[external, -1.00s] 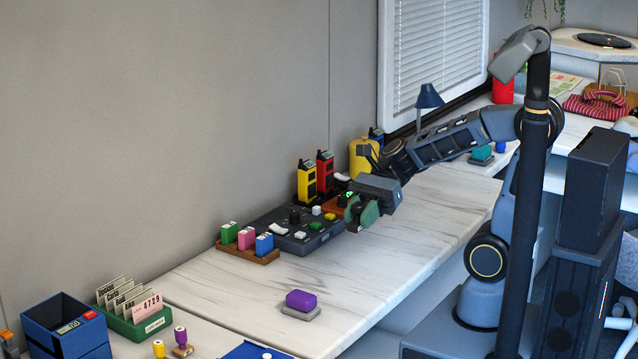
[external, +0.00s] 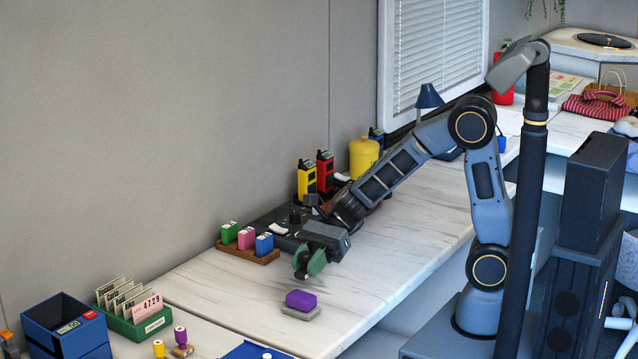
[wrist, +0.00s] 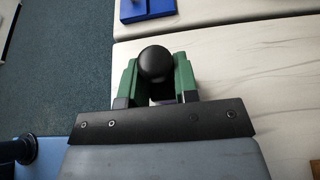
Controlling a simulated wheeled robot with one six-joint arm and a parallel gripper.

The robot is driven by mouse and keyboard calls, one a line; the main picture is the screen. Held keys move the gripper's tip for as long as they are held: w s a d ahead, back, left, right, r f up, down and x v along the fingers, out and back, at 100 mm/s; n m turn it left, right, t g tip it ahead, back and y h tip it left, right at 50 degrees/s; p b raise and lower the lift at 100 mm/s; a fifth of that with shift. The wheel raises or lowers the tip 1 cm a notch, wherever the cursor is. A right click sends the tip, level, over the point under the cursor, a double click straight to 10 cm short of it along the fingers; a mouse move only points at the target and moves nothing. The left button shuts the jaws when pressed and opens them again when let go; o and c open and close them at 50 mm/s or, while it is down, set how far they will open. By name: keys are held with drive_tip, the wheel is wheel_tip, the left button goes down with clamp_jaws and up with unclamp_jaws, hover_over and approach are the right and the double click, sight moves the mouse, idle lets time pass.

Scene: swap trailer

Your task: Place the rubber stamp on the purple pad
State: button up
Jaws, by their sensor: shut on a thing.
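The purple pad (external: 301,299) sits on a small grey base on the marble counter, near its front edge. My gripper (external: 303,268) is above the counter, just behind and above the pad, and does not touch it. In the wrist view my gripper (wrist: 155,85) has its green fingers shut on the rubber stamp, whose round black knob (wrist: 156,63) sticks up between them. The stamp's lower part is hidden by the fingers. A sliver of purple shows between the fingers beneath the stamp.
A wooden rack (external: 248,252) with green, pink and blue blocks stands behind my gripper. A dark control panel (external: 275,220) is beside it. A green card tray (external: 137,325) and a blue box (external: 65,325) stand at the left. The counter right of the pad is clear.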

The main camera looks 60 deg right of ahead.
sight(303, 293)
drive_tip(key=shift+w+a+f, duration=0.2)
drive_tip(key=shift+w+f, duration=0.15)
drive_tip(key=shift+f, duration=0.15)
drive_tip(key=shift+f+b, duration=0.55)
drive_tip(key=shift+f, duration=1.05)
